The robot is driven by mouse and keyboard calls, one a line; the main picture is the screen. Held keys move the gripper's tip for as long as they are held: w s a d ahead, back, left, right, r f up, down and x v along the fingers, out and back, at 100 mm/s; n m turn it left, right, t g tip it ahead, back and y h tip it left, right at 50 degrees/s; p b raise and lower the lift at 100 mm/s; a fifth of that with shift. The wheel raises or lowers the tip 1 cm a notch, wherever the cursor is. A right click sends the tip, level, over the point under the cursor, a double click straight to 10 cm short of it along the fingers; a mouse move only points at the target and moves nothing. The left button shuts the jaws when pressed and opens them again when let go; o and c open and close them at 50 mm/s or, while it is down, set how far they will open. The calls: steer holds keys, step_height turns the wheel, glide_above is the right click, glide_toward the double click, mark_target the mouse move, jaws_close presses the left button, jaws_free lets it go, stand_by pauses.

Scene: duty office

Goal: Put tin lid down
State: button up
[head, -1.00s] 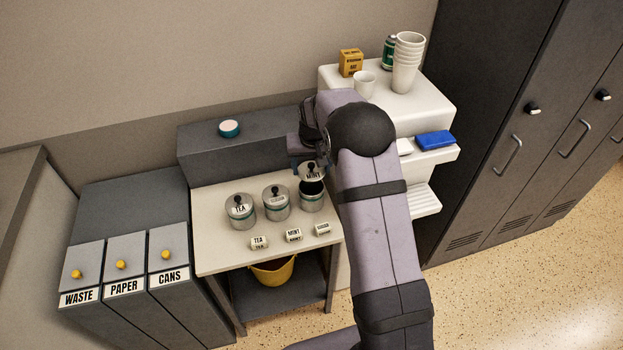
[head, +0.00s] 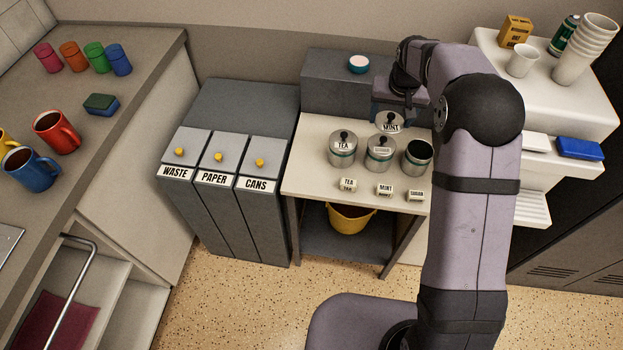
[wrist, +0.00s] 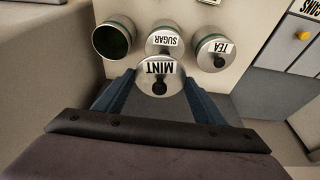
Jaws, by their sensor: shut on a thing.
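The tin lid (head: 390,122) is a round metal lid with a MINT label and a dark knob. My gripper (head: 394,106) is shut on it and holds it behind the tins; the jaws' grip on the knob is partly hidden. In the wrist view the MINT lid (wrist: 150,82) shows between my fingers (wrist: 160,90), close to the SUGAR tin (wrist: 163,40). The open tin (head: 416,158) stands uncovered at the right of the row; its dark inside also shows in the wrist view. The SUGAR tin (head: 380,158) and TEA tin (head: 342,154) have lids on.
Small tags TEA (head: 348,184), MINT (head: 385,190) and SUGAR (head: 416,195) lie before the tins on the pale table (head: 310,170). A grey raised box (head: 330,85) with a teal-edged round item (head: 359,64) stands behind. Bins (head: 218,150) stand left; a white shelf unit (head: 555,95) stands right.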

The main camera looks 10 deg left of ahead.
steer(key=s+a+f+n+y+b, duration=0.1)
steer(key=s+a+f+n+b, duration=0.15)
steer(key=a, duration=0.55)
steer(key=s+a+f+n+b, duration=0.1)
steer(key=s+a, duration=0.2)
steer(key=a, duration=0.4)
steer(key=n, duration=0.4)
glide_above(307, 178)
steer(key=shift+f, duration=1.25)
steer(key=shift+m+g+y, duration=0.25)
steer(key=shift+g+y, duration=0.15)
steer(key=shift+s+d+f+p, duration=0.1)
steer(key=shift+s+f+p, duration=0.05)
steer(key=shift+f, duration=1.5)
steer(key=shift+s+d+f+p, duration=0.1)
steer(key=shift+d+f, duration=0.05)
steer(key=shift+f, duration=1.55)
steer(key=shift+s+d+f+p, duration=0.1)
steer(key=shift+s+f+p, duration=0.05)
steer(key=shift+f, duration=1.5)
steer(key=shift+f, duration=0.15)
steer(key=o, duration=1)
